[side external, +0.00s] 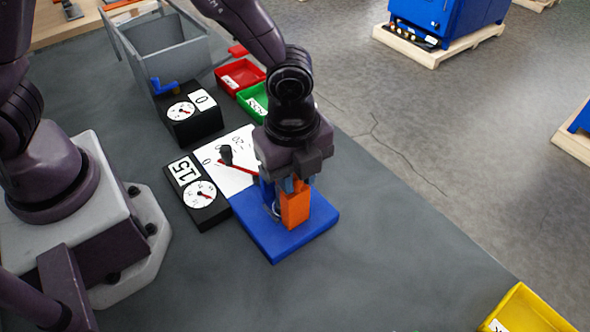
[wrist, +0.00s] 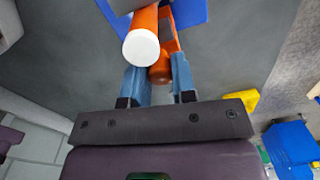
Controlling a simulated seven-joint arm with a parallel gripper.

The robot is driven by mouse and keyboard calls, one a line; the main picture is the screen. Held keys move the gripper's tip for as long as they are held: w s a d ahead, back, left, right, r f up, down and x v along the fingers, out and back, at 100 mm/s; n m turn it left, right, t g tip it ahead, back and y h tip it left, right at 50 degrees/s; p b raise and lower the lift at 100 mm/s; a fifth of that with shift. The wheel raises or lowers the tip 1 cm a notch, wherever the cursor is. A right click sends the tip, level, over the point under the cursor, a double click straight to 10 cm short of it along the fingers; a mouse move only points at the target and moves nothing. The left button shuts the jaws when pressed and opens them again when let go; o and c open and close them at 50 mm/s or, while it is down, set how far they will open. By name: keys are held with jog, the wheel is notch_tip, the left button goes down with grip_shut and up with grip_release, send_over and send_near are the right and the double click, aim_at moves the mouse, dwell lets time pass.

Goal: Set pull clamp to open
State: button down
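The pull clamp appears to be the blue-based fixture (side external: 287,240) with an upright orange part (side external: 295,207) at the table's right side. My gripper (side external: 291,184) points down right at the top of this orange part and hides much of the fixture. In the wrist view an orange cylinder with a white end (wrist: 141,48) lies toward the camera, and a darker orange part (wrist: 161,73) sits between my two blue fingers (wrist: 160,70). The fingers are apart, with the orange between or just beyond them. I cannot tell whether they press on it.
A white dial plate with a red pointer (side external: 230,178) adjoins the blue base. Two black gauge boxes (side external: 198,208) (side external: 188,128) stand to its left. Red (side external: 240,78) and green bins (side external: 252,100) and a grey bin (side external: 158,35) lie behind. A yellow bin (side external: 525,312) is front right. The front table is clear.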

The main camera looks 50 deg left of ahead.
jog(key=shift+d, duration=1.5)
jog(key=c, duration=0.9)
grip_release()
jog(key=shift+c, duration=0.2)
jog(key=shift+a, duration=0.1)
jog(key=r, duration=1.3)
jog(key=shift+s, duration=0.25)
